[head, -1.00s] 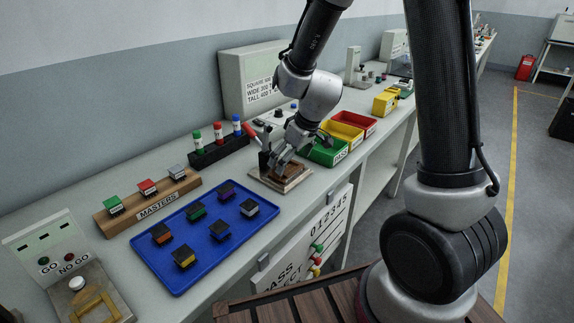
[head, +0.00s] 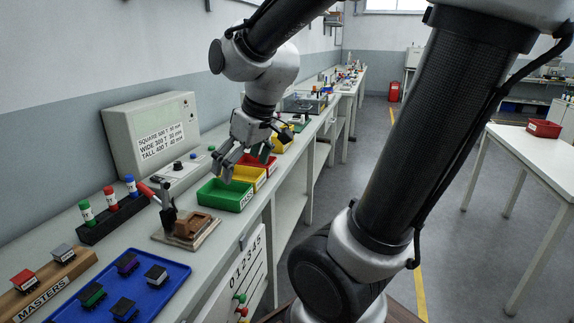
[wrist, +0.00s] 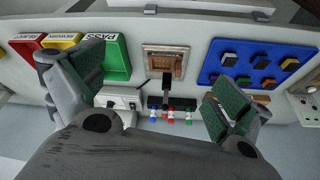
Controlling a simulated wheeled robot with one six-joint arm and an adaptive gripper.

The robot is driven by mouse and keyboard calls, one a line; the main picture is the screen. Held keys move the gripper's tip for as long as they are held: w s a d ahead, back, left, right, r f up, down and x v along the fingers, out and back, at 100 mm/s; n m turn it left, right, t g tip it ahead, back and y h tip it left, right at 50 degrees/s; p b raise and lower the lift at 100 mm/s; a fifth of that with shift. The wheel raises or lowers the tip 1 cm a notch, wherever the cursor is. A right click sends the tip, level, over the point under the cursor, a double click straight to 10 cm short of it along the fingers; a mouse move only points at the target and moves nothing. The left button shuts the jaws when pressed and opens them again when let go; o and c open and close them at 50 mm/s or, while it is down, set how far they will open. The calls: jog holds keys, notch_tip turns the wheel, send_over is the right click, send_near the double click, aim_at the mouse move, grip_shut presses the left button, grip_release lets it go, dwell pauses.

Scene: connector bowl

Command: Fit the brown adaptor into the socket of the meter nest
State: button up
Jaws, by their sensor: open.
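The meter nest (head: 208,237) is a wooden base on the bench with a black upright clamp and a red handle. A brown piece (head: 190,226) sits in it; I cannot tell for certain whether this is the brown adaptor or part of the nest, or how deep it sits. The nest also shows at the top middle of the wrist view (wrist: 147,70). My gripper (head: 243,162) is open and empty, raised above the bench and apart from the nest, over the bins in the head view. In the wrist view its green-padded fingers (wrist: 160,85) are wide apart.
Green PASS (head: 222,196), yellow (head: 262,182) and red (head: 272,164) bins stand beyond the nest. A blue tray (head: 172,270) holds several dark adaptors with coloured parts. A masters block (head: 60,275), a meter box (head: 150,133) and coloured cylinders (head: 108,204) stand nearby.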

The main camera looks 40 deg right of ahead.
jog(key=s+d+r+m, duration=0.1)
jog(key=s+d, duration=0.1)
jog(key=s, duration=0.3)
jog(key=s+d+r+m+h, duration=0.1)
jog(key=s+d+r+m, duration=0.1)
jog(key=s, duration=0.4)
jog(key=shift+s+d+m+h, duration=0.25)
jog(key=shift+d+m+h, duration=0.05)
jog(key=shift+d, duration=0.5)
